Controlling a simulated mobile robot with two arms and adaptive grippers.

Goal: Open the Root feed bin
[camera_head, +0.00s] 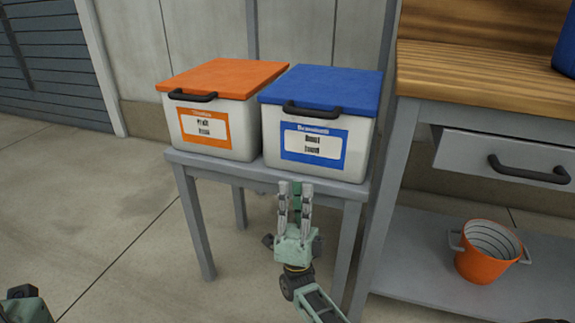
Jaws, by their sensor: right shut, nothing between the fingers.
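Two white bins with lids stand side by side on a grey stand (270,176). The right bin (270,142) has a blue lid (325,88) and a blue-bordered label (314,145), whose small text looks like "Root feed" but is blurred. A dark handle (310,112) sits at the lid's front edge. The left bin (246,128) has an orange lid (225,76), a dark handle and an orange label. Both lids are down. My right gripper (295,188) is shut and empty, fingers pointing up in the picture, below the blue-lidded bin's label and apart from its handle.
A wooden-topped workbench (480,75) with a drawer (510,162) stands at the right. An orange bucket (487,252) is on its lower shelf. Part of a blue container (567,45) is on top. The concrete floor at the left is clear.

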